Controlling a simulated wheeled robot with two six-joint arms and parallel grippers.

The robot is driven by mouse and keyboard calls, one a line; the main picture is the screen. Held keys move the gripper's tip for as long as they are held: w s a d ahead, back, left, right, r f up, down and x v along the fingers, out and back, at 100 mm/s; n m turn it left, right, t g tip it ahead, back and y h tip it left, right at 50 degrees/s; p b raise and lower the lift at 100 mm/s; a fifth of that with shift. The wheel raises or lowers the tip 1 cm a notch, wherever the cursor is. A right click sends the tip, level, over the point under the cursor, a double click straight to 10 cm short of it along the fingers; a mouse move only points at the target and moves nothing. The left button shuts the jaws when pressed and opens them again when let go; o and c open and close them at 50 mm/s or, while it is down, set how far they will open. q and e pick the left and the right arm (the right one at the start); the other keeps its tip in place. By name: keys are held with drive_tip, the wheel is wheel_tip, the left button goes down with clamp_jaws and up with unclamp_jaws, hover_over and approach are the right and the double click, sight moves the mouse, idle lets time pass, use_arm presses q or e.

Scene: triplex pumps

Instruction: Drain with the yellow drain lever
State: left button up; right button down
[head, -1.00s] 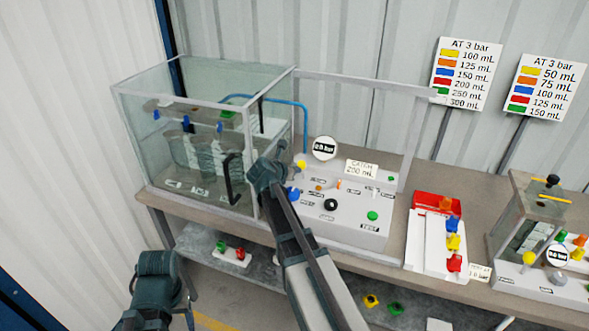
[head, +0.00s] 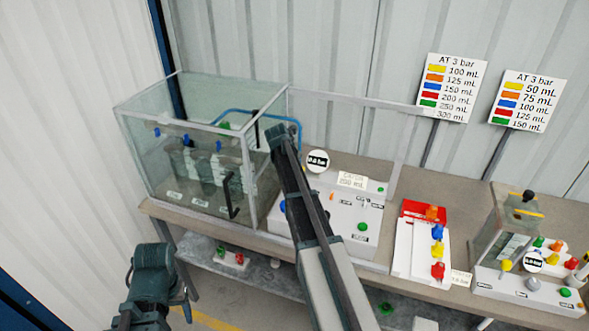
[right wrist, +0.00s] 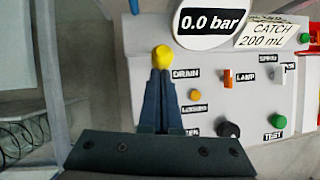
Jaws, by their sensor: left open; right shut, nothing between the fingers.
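The yellow drain lever (right wrist: 162,58) shows its round knob in the right wrist view, beside the DRAIN label on the white panel (right wrist: 210,110). My right gripper (right wrist: 162,76) is shut with nothing between its fingers. Its tips are just below the knob in that view; I cannot tell whether they touch it. In the head view, my right arm reaches over the panel's left side and hides the lever. The gauge (head: 317,160) reads 0.0 bar in the right wrist view. My left gripper (head: 150,300) is low at the left, open, clear of the bench, its fingertips hard to make out.
A glass tank (head: 180,160) with a black-handled front stands left of the panel. A red and white tray (head: 403,255) with coloured plugs and a smaller pump unit (head: 505,235) stand to the right. Two colour charts (head: 450,90) stand behind. The bench (head: 380,180) has bare room behind the tray.

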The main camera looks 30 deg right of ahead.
drive_tip(key=shift+w+d, duration=0.15)
drive_tip(key=shift+d, duration=0.1)
idle(0.4)
drive_tip(key=shift+a+r, duration=0.1)
drive_tip(key=a+p+v, duration=0.1)
drive_tip(key=p+v, duration=0.9)
drive_tip(key=v, duration=0.3)
drive_tip(key=shift+s+f+p, duration=0.4)
drive_tip(key=shift+f, duration=0.05)
drive_tip(key=shift+a, duration=0.2)
